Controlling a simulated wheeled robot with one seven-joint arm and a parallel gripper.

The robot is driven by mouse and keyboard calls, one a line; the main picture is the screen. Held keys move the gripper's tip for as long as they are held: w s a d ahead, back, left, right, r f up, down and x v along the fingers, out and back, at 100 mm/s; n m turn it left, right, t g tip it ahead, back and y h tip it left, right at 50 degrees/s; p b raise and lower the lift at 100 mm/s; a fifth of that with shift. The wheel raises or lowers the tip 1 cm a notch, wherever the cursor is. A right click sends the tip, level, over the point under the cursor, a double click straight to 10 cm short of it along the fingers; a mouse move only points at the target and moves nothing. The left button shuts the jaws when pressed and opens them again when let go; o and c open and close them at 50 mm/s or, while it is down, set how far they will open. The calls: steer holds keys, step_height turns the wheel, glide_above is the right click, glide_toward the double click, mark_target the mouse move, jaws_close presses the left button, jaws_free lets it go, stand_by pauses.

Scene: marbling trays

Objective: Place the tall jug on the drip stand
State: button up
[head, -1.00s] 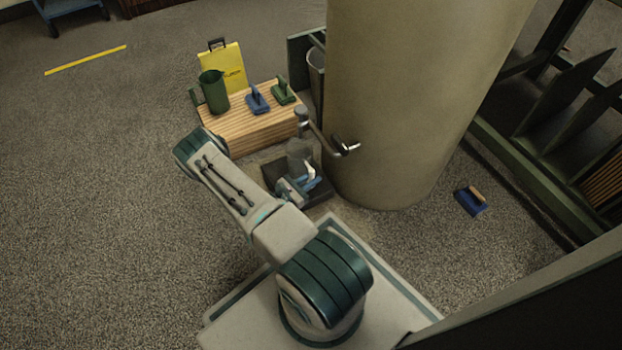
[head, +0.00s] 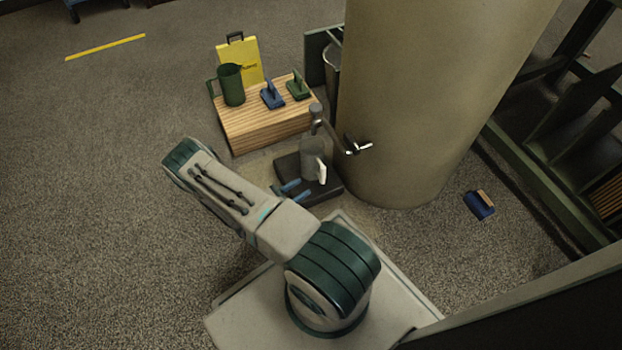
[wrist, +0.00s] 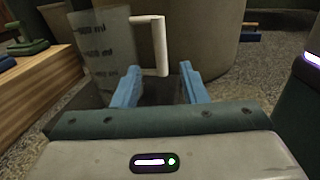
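A tall, see-through grey jug (head: 312,157) with a white handle stands upright on the dark drip stand (head: 288,164), under the tap by the big column. In the wrist view my gripper (wrist: 160,85) is open and empty, with the handle beyond the fingertips. My arm hides the gripper's body in the head view.
A slatted wooden box (head: 262,128) behind holds a green jug (head: 232,86), a blue tool (head: 272,95) and a green tool (head: 298,88). A metal tap (head: 335,135) reaches over the stand from the column (head: 420,100). The floor at left is clear.

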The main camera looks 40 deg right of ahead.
steer(key=a+r+m+g+y, duration=0.3)
steer(key=a+r+m+y, duration=0.15)
steer(key=r, duration=0.75)
steer(key=a+r+m+g+y, duration=0.35)
steer(key=r+m, duration=0.25)
steer(key=r, duration=0.6)
steer(key=s+a+r+m+t+y, duration=0.3)
steer(key=s+a+r+t+y, duration=0.1)
steer(key=r, duration=0.5)
steer(key=s+a+r+m+t+y, duration=0.4)
steer(key=s+a+r+y, duration=0.2)
steer(key=r, duration=0.4)
steer(key=shift+s+a+r, duration=0.3)
steer(key=shift+s+a, duration=0.05)
steer(key=shift+s, duration=0.2)
steer(key=shift+r, duration=0.15)
steer(key=shift+r+p, duration=0.55)
steer(key=shift+p, duration=0.2)
